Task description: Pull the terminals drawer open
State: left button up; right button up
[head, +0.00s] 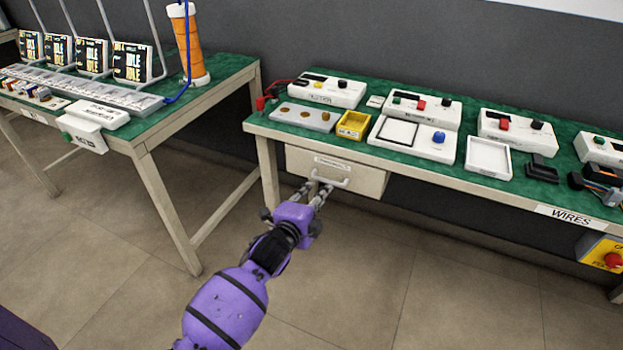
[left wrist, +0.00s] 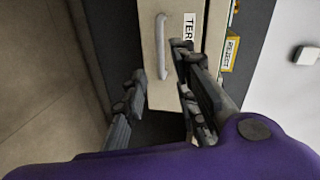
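The terminals drawer (head: 365,178) is a pale beige box front under the right bench, with a white label and a pale bar handle (head: 330,182). It looks shut or nearly so. In the left wrist view the drawer front (left wrist: 172,95) carries a label starting "TER", and the handle (left wrist: 161,45) runs up the picture. My left gripper (head: 318,188) is at the handle with its fingers apart. In the left wrist view the fingers (left wrist: 159,62) lie on either side of the handle's lower end; contact cannot be told. My right gripper is not in view.
The green-topped bench (head: 425,170) above the drawer holds white devices, a yellow bin (head: 353,124) and a white tray (head: 488,156). A second bench (head: 215,88) stands at the left. The floor in front of the drawer is clear apart from my arm.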

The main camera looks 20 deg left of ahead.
aim_at(328, 182)
pick_arm(q)
jog(key=w, duration=0.2)
jog(key=w+f+m+b, duration=0.1)
jog(key=w, duration=0.2)
jog(key=w+m, duration=0.1)
jog(key=w, duration=0.1)
jog(key=shift+w+f+b, duration=0.3)
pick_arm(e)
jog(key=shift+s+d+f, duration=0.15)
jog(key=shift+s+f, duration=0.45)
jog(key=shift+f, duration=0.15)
pick_arm(q)
grip_shut()
